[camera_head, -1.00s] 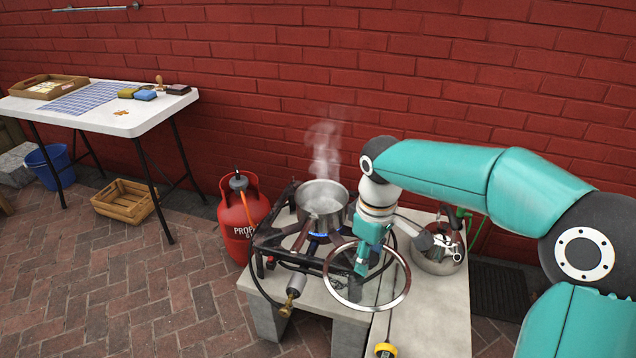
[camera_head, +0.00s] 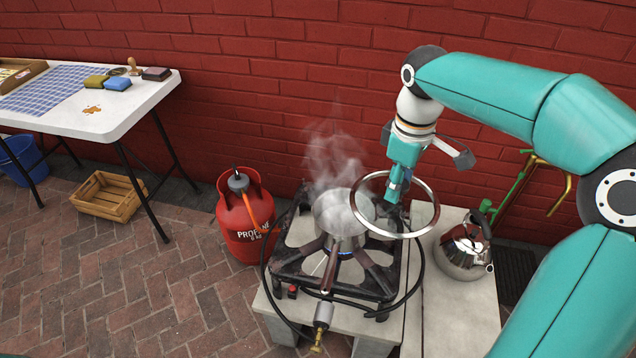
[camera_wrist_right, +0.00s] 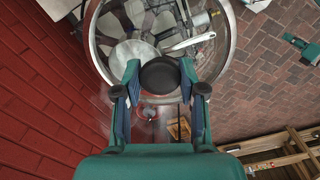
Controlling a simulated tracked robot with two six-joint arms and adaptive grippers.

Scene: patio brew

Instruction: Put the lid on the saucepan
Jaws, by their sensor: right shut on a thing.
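The steel saucepan (camera_head: 330,212) stands steaming over a lit burner, its handle toward the front. My right gripper (camera_head: 396,191) is shut on the black knob of the glass lid, whose steel rim (camera_head: 395,237) shows as a tilted ring. The lid is in the air, its left part overlapping the saucepan's right side in the head view. In the right wrist view the knob (camera_wrist_right: 160,77) sits between the fingers, and the saucepan (camera_wrist_right: 133,55) shows through the glass. A teal piece at that view's right edge may be my left gripper; its jaws are unclear.
The black stove frame (camera_head: 300,262) stands on a pale slab, with a hose around it. A steel kettle (camera_head: 462,255) stands to its right. A red propane cylinder (camera_head: 243,222) is at its left. The brick wall is close behind; open paving lies at front left.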

